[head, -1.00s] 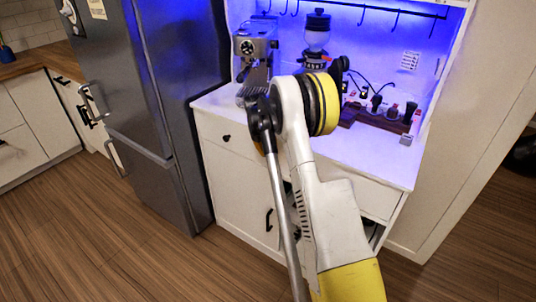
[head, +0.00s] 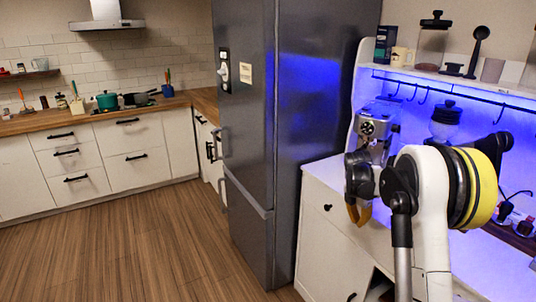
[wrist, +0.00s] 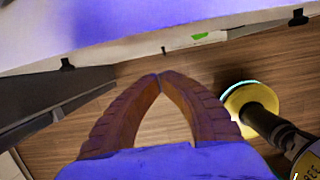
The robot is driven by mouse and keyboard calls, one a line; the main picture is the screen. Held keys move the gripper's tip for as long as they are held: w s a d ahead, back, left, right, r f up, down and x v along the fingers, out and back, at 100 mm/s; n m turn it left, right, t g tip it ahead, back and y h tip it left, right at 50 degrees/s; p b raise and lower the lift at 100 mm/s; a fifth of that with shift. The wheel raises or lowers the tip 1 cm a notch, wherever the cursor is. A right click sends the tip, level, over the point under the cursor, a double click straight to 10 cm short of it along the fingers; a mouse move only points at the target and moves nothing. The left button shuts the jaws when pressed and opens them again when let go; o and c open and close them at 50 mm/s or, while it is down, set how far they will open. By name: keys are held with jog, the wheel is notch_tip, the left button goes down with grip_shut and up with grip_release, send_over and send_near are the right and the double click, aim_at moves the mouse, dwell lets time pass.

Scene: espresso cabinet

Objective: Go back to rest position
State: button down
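My gripper (head: 358,214) hangs at the front left edge of the white espresso cabinet (head: 335,235), its orange-brown fingers pointing down. In the wrist view its fingertips (wrist: 159,76) meet, with nothing held between them. The floor shows beyond them. The espresso machine (head: 377,128) stands on the cabinet just behind the gripper. My white arm with its yellow joint covers part of the cabinet's counter and front.
A dark steel fridge (head: 247,120) stands left of the cabinet. A coffee grinder (head: 445,120) sits on the counter, under a shelf with a mug (head: 402,57) and jars. Open wooden floor (head: 120,245) lies at left, before the kitchen drawers (head: 65,160).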

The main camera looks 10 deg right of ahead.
jog(key=s+a+r+m+t, duration=0.3)
jog(key=s+a+r+m, duration=0.7)
jog(key=s+a+r, duration=0.5)
jog(key=s+a+m+t+y, duration=0.1)
jog(key=s+a+m, duration=0.4)
jog(key=s, duration=0.3)
jog(key=s+a+f+m+t+y, duration=0.1)
jog(key=s+a+m+t, duration=0.1)
jog(key=s+a+m, duration=0.3)
jog(key=s+m, duration=0.1)
jog(key=s, duration=0.3)
jog(key=shift+s+a+m+y, duration=0.15)
jog(key=shift+m+y, duration=0.15)
jog(key=shift+m, duration=0.1)
jog(key=shift+f, duration=0.1)
